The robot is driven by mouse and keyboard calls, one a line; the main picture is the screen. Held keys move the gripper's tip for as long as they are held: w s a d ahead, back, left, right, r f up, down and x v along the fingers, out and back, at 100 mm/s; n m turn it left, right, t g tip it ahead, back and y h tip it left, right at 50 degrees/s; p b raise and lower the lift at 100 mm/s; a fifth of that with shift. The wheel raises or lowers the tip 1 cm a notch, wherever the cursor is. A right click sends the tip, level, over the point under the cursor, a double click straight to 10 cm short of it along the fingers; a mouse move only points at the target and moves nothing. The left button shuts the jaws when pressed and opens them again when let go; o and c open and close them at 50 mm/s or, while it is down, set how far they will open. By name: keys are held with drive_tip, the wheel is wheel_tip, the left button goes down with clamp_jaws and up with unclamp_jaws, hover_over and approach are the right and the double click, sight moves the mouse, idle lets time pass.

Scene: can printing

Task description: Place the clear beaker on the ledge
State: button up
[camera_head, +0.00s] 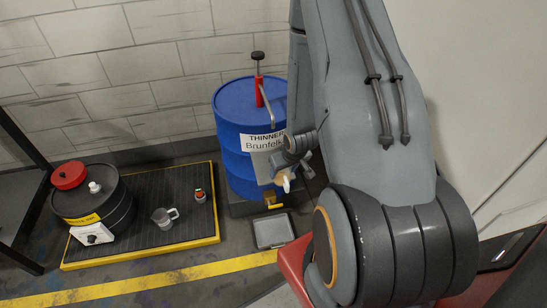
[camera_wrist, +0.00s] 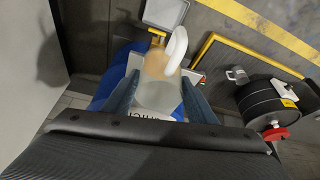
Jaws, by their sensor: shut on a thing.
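In the wrist view my gripper (camera_wrist: 160,100) is shut on the clear beaker (camera_wrist: 157,94), with one finger on each side of it. The beaker is translucent, with a pale curved handle and a tan tint towards its far end. In the head view my gripper (camera_head: 282,172) is in front of the blue thinner drum (camera_head: 232,150), above its yellow tap (camera_head: 272,200). Only a small pale part of the beaker (camera_head: 286,183) shows there; my arm hides part of this area. The drum stands on a dark base (camera_head: 240,208). I cannot tell which surface is the ledge.
A black tray with a yellow rim (camera_head: 140,254) lies left of the drum. On it stand a dark drum with a red cap (camera_head: 120,215), a grey jug (camera_head: 165,217) and a small container (camera_head: 200,196). A grey square pan (camera_head: 273,231) lies on the floor below the tap.

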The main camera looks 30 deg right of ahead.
drive_tip(key=w, duration=0.5)
drive_tip(key=w+p, duration=0.1)
drive_tip(key=w, duration=0.1)
drive_tip(key=shift+w+d, duration=0.25)
drive_tip(key=shift+w, duration=0.15)
drive_tip(key=shift+f, duration=0.3)
drive_tip(key=shift+f, duration=0.15)
drive_tip(key=o, duration=1.1)
drive_tip(key=shift+c, duration=0.2)
drive_tip(key=v, duration=1.2)
drive_tip(key=s+a+r+n+g, duration=0.1)
drive_tip(key=s+a+r+g, duration=0.3)
drive_tip(key=s+a+r, duration=1.3)
wheel_tip(320, 180, up, 3)
drive_tip(key=shift+s+f, duration=0.2)
drive_tip(key=shift+s, duration=0.25)
